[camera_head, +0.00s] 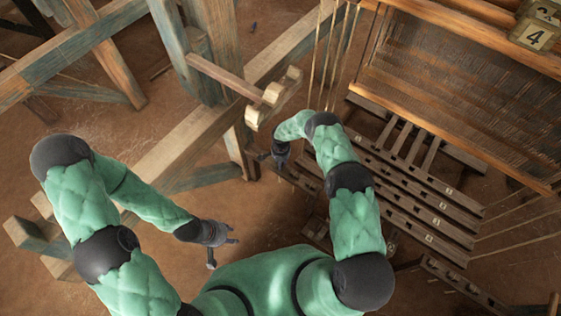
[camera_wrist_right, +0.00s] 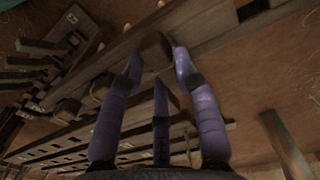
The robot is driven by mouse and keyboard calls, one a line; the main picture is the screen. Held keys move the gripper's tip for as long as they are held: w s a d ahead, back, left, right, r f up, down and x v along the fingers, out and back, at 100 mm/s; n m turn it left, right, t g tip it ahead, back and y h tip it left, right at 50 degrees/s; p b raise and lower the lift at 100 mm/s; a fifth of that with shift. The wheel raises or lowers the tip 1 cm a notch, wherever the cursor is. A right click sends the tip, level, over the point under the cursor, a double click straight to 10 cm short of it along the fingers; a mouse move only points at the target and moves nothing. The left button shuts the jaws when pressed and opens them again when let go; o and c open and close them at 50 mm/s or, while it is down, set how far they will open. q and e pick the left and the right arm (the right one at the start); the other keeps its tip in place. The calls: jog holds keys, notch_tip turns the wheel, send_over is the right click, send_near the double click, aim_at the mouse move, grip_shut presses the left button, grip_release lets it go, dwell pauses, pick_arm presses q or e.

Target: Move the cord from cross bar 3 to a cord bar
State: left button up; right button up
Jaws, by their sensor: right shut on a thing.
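My right gripper (camera_head: 278,156) is low beside the left ends of the slatted wooden bars. In the right wrist view its purple fingers (camera_wrist_right: 155,68) close around a brown block-like piece (camera_wrist_right: 153,50); a thin pale line, likely cord, shows beside it. I take this held piece to be part of the cord, though its outline is unclear. Several parallel cross bars (camera_head: 425,205) with small pale labels lie right of the right arm; I cannot read which is number 3. My left gripper (camera_head: 224,246) is open and empty, fingers apart, over the floor at lower centre.
A heavy weathered wooden frame (camera_head: 185,140) stands left of the right gripper, with a beam and rounded block (camera_head: 272,95) above it. The loom's thread panel (camera_head: 465,95) is at upper right. Taut cords (camera_head: 335,50) hang near it. Bare brown floor (camera_head: 95,165) is open at left.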

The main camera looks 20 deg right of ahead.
dwell(0.4)
jog(key=o, duration=1.1)
jog(key=shift+r, duration=0.15)
notch_tip(320, 180, up, 12)
jog(key=shift+f, duration=0.15)
